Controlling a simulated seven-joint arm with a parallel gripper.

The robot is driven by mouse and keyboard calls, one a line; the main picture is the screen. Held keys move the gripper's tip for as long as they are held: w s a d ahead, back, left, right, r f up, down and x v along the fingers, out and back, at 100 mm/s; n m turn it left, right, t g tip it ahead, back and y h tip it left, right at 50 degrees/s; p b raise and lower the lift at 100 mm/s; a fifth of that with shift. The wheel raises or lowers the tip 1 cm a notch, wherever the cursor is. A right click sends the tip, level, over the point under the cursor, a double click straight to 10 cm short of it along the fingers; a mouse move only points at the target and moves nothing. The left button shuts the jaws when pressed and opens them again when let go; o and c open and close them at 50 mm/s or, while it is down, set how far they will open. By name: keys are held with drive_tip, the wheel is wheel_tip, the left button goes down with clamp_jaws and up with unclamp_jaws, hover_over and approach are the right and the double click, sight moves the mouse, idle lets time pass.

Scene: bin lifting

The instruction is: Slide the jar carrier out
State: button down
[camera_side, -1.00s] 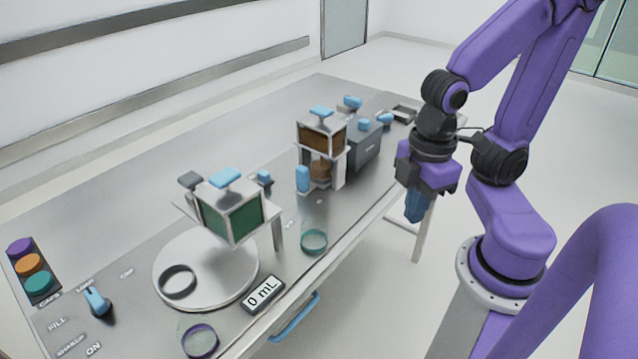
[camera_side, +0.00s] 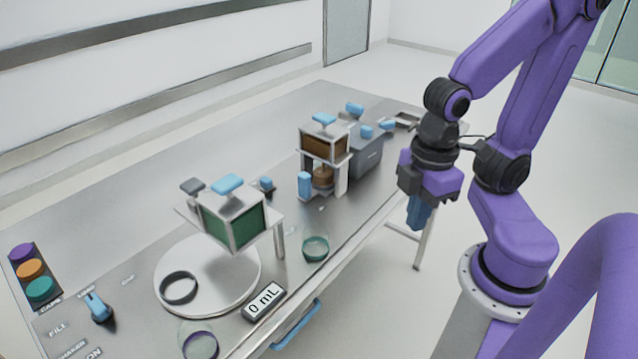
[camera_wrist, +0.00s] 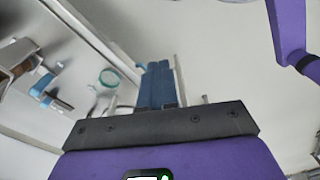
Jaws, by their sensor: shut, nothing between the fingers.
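A blue bar handle (camera_side: 297,325) sticks out below the table's front edge, beside the "0 mL" display (camera_side: 264,300). It looks like a pull, but the body behind it is hidden under the tabletop. I cannot tell for certain which part is the jar carrier. A clear jar with a green rim (camera_side: 315,247) stands near the front edge, and a purple-rimmed one (camera_side: 200,345) is nearer the camera. My gripper (camera_side: 419,213) hangs in the air beyond the front edge, right of the handle and apart from everything. Its blue fingers are together and empty, also in the wrist view (camera_wrist: 157,85).
A white disc (camera_side: 225,285) carries a dark ring (camera_side: 179,288) under a green-walled hopper (camera_side: 232,225). A brown hopper (camera_side: 324,145) and a grey box (camera_side: 366,158) stand farther back. A blue lever (camera_side: 99,307) is at left. Space in front of the table is free.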

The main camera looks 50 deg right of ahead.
drive_tip(key=c, duration=1.4)
unclamp_jaws()
drive_tip(key=o, duration=0.5)
drive_tip(key=shift+w+a, duration=0.15)
drive_tip(key=shift+w, duration=0.2)
drive_tip(key=shift+o, duration=0.7)
drive_tip(key=w+a+r+n+h, duration=0.1)
drive_tip(key=w+a, duration=0.1)
drive_tip(key=w, duration=0.7)
drive_tip(key=shift+w+a+r+n+t, duration=0.2)
drive_tip(key=shift+r+n+t, duration=0.1)
drive_tip(key=n+h, duration=0.4)
hover_over(303, 175)
drive_tip(key=a, duration=0.6)
drive_tip(key=shift+g, duration=0.4)
drive_tip(key=x, duration=1.7)
drive_tip(key=shift+f, duration=0.2)
